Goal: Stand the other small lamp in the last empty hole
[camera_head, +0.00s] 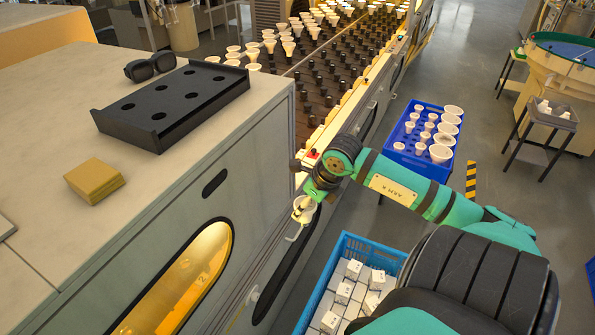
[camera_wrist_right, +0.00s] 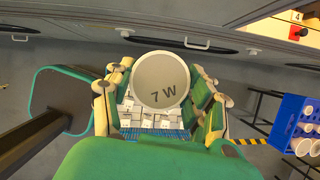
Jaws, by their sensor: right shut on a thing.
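My right gripper (camera_head: 308,198) is shut on a white lamp (camera_head: 303,208) beside the cabinet's front. In the right wrist view the lamp's round face (camera_wrist_right: 161,80), marked "7 W", sits between the fingers of the gripper (camera_wrist_right: 160,90). The blue tray (camera_head: 404,161) stands to the right of the gripper in the head view, holding several small and large white lamps upright. It also shows at the right edge of the right wrist view (camera_wrist_right: 286,130). My left gripper is not in view.
A blue crate (camera_head: 344,247) of white boxes stands below my right arm. A conveyor (camera_head: 322,68) with several lamps runs behind.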

